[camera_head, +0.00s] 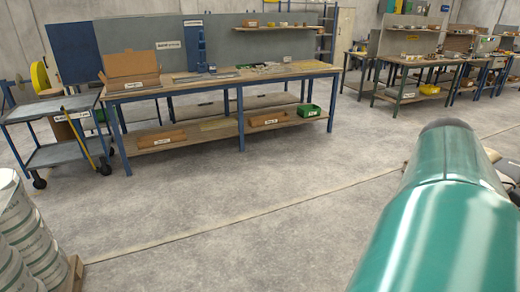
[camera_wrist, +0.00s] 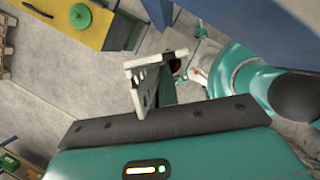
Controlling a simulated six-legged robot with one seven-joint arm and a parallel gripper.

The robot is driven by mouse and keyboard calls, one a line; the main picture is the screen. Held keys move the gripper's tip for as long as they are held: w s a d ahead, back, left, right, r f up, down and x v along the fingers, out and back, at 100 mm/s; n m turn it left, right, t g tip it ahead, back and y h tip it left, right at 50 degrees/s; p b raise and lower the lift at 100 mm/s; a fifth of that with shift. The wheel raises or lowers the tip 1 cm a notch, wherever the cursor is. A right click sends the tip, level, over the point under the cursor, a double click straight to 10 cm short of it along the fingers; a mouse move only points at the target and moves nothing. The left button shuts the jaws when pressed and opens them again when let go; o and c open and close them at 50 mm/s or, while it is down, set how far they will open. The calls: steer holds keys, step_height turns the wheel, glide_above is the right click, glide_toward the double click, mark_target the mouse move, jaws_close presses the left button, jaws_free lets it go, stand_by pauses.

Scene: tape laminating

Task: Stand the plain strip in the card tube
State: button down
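I cannot pick out the plain strip or the card tube for certain in either view. On the long wooden-topped bench (camera_head: 190,88) in the head view lie flat grey pieces (camera_head: 207,76) and a cluster of small light items (camera_head: 275,68), too small to name. My gripper (camera_wrist: 150,78) shows in the wrist view as pale, notched metal fingers beyond its dark mount. Nothing is visibly held in it. The finger gap is not clear from this angle. The gripper is not in the head view; my green arm fills the lower right there.
An open cardboard box (camera_head: 131,71) and a blue device (camera_head: 202,50) stand on the bench. A blue cart (camera_head: 55,133) is to its left. Stacked white pails (camera_head: 25,235) stand front left. Open concrete floor (camera_head: 240,215) lies before the bench. Other benches (camera_head: 420,78) are at right.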

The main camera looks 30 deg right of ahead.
step_height(320, 180, down, 6)
steer(key=shift+r, duration=0.2)
stand_by(1.3)
steer(key=shift+r, duration=0.2)
steer(key=shift+r, duration=0.3)
steer(key=shift+w+d, duration=0.15)
steer(key=shift+d, duration=0.05)
stand_by(0.5)
step_height(320, 180, down, 9)
steer(key=shift+r, duration=0.15)
stand_by(2.0)
